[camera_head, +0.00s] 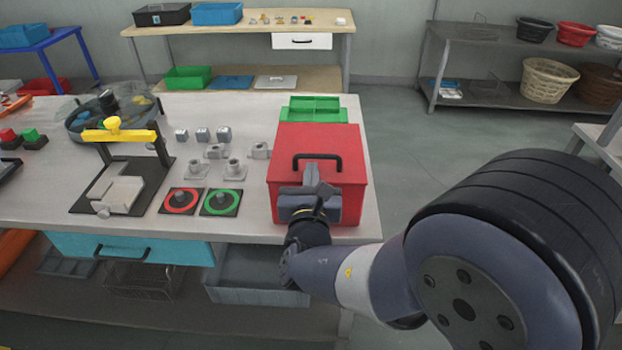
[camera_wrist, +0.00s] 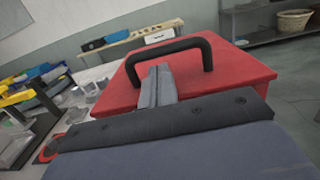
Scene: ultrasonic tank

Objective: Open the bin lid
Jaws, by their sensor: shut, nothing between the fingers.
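The red bin (camera_head: 284,190) stands at the right end of the workbench. Its red lid (camera_head: 335,139) is closed and has a black arched handle (camera_head: 318,157) on top. The lid (camera_wrist: 240,72) and the handle (camera_wrist: 192,42) also show in the wrist view. My gripper (camera_head: 312,172) is above the near part of the lid, close to the handle. In the wrist view its fingers (camera_wrist: 156,78) are together and point at the space under the handle arch. I cannot tell whether the fingertips touch the handle. The bin's near side is partly hidden by my arm.
A green tray (camera_head: 314,109) lies behind the bin. Left of the bin are a red ring pad (camera_head: 181,201), a green ring pad (camera_head: 222,203) and several grey metal parts. A yellow-armed fixture (camera_head: 118,135) stands further left. The floor right of the bench is clear.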

